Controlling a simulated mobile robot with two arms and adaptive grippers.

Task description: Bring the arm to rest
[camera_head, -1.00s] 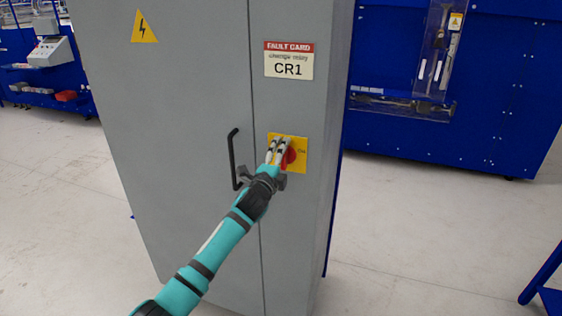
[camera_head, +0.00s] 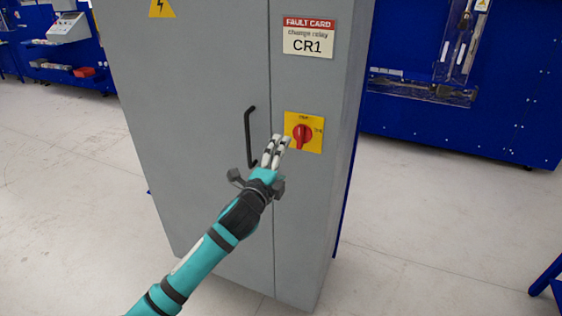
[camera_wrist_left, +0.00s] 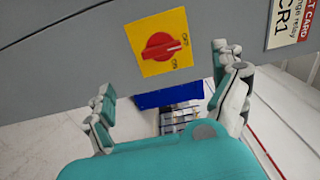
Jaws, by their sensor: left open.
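My left gripper (camera_head: 276,143) is in front of the grey cabinet, just below and left of the red rotary switch (camera_head: 302,134) on its yellow plate (camera_head: 315,146). In the left wrist view my left gripper (camera_wrist_left: 170,95) has its fingers spread wide with nothing between them. The red switch (camera_wrist_left: 164,47) shows beyond the fingers, apart from them. In the head view its handle looks about upright, pointing up toward the top label. My teal left arm reaches in from the bottom left. My right gripper is out of view.
The grey cabinet (camera_head: 190,110) has a black door handle (camera_head: 249,137) close to the left of my gripper. A fault card (camera_head: 308,37) reading CR1 is above the switch. Blue machinery (camera_head: 400,120) stands behind at right. The pale floor (camera_head: 420,240) is open.

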